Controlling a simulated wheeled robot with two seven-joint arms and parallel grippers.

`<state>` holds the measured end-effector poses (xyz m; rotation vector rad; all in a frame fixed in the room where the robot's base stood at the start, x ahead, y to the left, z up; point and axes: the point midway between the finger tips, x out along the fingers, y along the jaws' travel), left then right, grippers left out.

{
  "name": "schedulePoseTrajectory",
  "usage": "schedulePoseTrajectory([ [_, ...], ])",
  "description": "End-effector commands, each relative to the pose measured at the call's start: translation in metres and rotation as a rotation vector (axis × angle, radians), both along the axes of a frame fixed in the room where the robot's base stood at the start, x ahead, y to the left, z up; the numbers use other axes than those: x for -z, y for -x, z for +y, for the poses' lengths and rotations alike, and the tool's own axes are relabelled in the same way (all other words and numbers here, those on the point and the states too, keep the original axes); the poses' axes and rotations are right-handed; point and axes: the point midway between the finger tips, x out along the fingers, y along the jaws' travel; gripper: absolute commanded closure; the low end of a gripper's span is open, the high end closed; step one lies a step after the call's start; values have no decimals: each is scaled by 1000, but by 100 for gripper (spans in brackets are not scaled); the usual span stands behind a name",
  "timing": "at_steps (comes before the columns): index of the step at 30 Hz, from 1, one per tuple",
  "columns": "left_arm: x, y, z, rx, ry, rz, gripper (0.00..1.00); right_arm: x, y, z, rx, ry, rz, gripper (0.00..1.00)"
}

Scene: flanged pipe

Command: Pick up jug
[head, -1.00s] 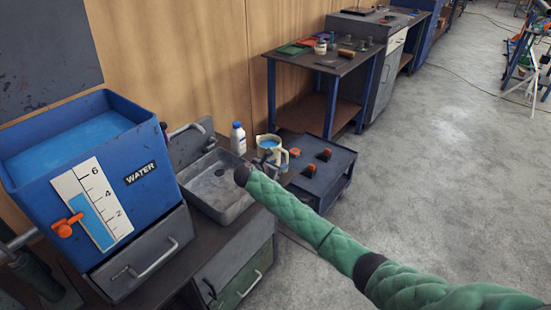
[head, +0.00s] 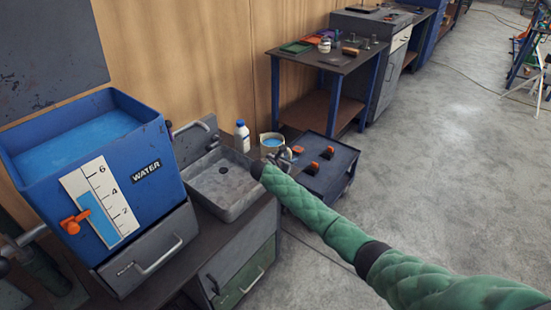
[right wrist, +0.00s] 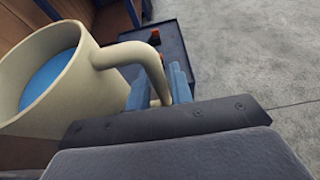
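The jug (head: 271,142) is cream and holds blue liquid. It stands just past the sink, beside a white bottle. In the right wrist view the jug (right wrist: 62,75) fills the left side, with its handle toward me. My right gripper (head: 281,156) is at the handle side of the jug. In the right wrist view its blue-grey fingers (right wrist: 159,88) lie on either side of the handle. I see no clear gap, but cannot tell whether they grip it. The fingers partly hide the lower handle. My left gripper is not in view.
A white bottle (head: 242,137) with a blue cap stands left of the jug. The sink (head: 223,183) and a blue water tank (head: 150,150) are nearer. A dark low cart (head: 335,165) with orange-topped items is to the right. The floor at right is open.

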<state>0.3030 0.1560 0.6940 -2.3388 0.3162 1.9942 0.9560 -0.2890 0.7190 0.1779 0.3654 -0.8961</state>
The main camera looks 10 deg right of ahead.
Motion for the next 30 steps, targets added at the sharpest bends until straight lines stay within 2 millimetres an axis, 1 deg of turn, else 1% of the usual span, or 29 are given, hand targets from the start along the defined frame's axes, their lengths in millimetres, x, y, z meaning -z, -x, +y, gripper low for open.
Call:
schedulePoseTrajectory([
  [1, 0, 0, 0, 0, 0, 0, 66, 0, 0, 0, 0, 0, 0, 88],
  [3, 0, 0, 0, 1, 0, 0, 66, 0, 0, 0, 0, 0, 0, 100],
  [30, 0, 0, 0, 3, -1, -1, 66, 1, 1, 0, 0, 1, 2, 100],
])
